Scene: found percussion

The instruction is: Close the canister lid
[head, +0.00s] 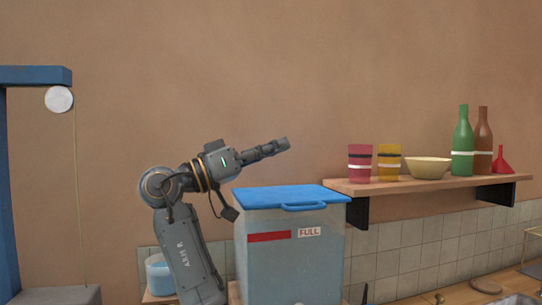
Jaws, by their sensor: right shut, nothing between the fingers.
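The canister (292,262) is a tall grey-blue box with a red stripe and a white label reading FULL. Its blue lid (285,195) lies flat across the top, with a blue handle (304,207) at the front edge; no gap shows under it from here. My right gripper (286,144) is shut and empty, above the lid and apart from it, pointing to the right. My right arm stands to the left of the canister. My left gripper is not in view.
A wall shelf (440,186) to the right holds a pink cup (360,164), a yellow cup (388,162), a bowl (427,167), two bottles and a red funnel (502,162). A blue post with a hanging cord (76,190) stands at left. A light-blue container (158,273) is behind my arm.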

